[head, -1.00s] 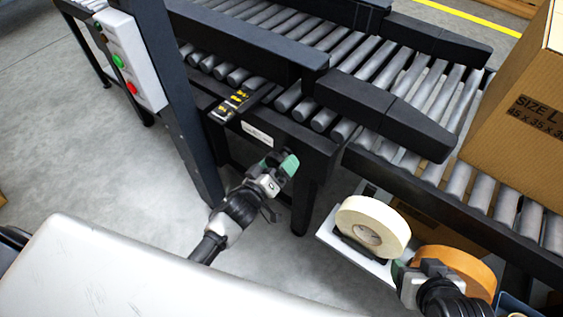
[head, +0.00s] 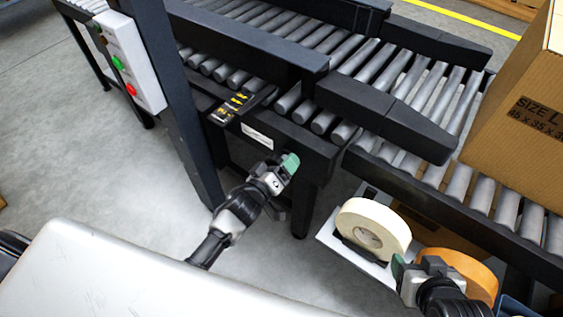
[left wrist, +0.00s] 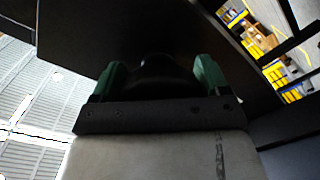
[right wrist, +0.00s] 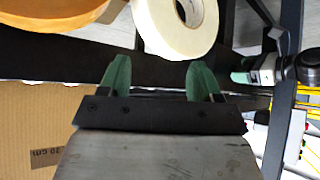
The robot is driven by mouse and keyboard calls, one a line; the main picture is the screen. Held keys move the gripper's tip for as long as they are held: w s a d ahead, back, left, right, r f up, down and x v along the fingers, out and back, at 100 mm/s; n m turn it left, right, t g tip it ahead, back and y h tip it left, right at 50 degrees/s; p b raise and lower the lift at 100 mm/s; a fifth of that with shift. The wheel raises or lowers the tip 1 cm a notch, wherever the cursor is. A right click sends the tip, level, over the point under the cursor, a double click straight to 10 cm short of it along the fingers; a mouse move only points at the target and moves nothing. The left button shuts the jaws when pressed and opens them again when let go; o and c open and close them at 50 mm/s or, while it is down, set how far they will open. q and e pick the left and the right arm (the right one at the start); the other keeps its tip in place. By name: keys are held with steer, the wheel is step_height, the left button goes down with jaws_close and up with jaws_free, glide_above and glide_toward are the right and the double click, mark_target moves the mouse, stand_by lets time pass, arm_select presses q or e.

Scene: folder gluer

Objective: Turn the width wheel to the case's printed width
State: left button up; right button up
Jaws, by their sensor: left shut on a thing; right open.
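My left gripper (head: 288,166) is at the front of the conveyor's side beam, below a white label. In the left wrist view it (left wrist: 158,80) is shut on a dark rounded thing, apparently the width wheel (left wrist: 160,66). The wheel is hidden behind the gripper in the head view. The case (head: 520,115) stands on the rollers at the right, printed "SIZE L" and "45 x 35 x 3…", with the end cut off. A scale with yellow marks (head: 238,100) lies on the beam, too small to read. My right gripper (right wrist: 163,78) is open and empty near the tape rolls.
A cream tape roll (head: 372,230) and an orange roll (head: 462,270) sit at the front right. A black post carries a button box (head: 130,62) at the left. Black guide rails (head: 385,115) lie over the rollers. Bare floor is at the left.

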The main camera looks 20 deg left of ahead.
arm_select(q)
steer(key=shift+m+p, duration=0.45)
steer(key=shift+m, duration=0.75)
steer(key=m, duration=0.3)
steer(key=shift+a+m+p, duration=0.15)
steer(key=shift+m+p, duration=0.25)
steer(key=shift+m, duration=0.9)
steer(key=m, duration=0.6)
steer(key=shift+a+m+p, duration=0.1)
steer(key=shift+m+p, duration=0.2)
steer(key=shift+p, duration=0.05)
steer(key=m, duration=0.5)
steer(key=shift+a+m+h, duration=0.1)
steer(key=shift+m+h, duration=0.2)
arm_select(e)
steer(key=s+d+f+g+h, duration=0.1)
steer(key=s+d+f+g, duration=0.1)
steer(key=s+g, duration=0.3)
steer(key=shift+s+d, duration=0.2)
steer(key=shift+s, duration=0.85)
